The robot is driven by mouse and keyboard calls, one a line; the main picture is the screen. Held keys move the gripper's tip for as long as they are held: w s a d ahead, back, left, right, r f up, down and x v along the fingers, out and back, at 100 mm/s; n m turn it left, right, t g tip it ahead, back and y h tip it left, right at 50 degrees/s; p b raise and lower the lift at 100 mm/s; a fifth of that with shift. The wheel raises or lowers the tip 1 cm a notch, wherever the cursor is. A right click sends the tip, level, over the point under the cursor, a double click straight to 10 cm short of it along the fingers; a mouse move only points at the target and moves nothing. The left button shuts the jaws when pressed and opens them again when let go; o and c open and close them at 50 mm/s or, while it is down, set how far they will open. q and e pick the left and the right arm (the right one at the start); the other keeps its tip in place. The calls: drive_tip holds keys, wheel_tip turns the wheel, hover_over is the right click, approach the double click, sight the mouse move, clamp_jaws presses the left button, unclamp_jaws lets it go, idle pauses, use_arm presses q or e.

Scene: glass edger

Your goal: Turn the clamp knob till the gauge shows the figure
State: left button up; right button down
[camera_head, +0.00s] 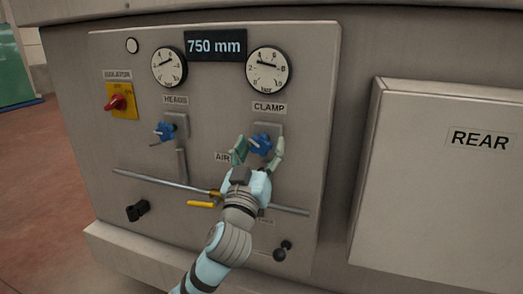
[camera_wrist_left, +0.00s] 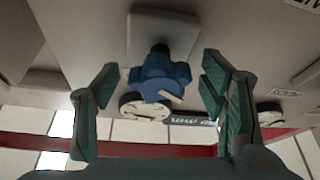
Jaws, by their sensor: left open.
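The blue clamp knob (camera_head: 261,144) sits on the panel under the CLAMP label (camera_head: 269,107). The clamp gauge (camera_head: 267,70) is above it, a white dial with a dark needle pointing to the left; its exact reading is too small to tell. My left gripper (camera_head: 259,149) is open at the clamp knob, with one finger on each side of it. In the left wrist view, the blue knob (camera_wrist_left: 160,76) stands between the two spread green fingers (camera_wrist_left: 157,98), with gaps on both sides. My right gripper is not in view.
A second blue knob (camera_head: 164,131) sits under the HEADS gauge (camera_head: 169,67). A red isolator switch (camera_head: 117,102) is at the left. A pipe (camera_head: 150,181) with a yellow lever (camera_head: 201,205) runs below. A REAR box (camera_head: 440,200) juts out at the right.

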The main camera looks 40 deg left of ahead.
use_arm(q)
drive_tip(key=shift+w+a+r, duration=0.2)
drive_tip(key=shift+w, duration=0.05)
drive_tip(key=c, duration=1.2)
drive_tip(key=shift+m, duration=0.4)
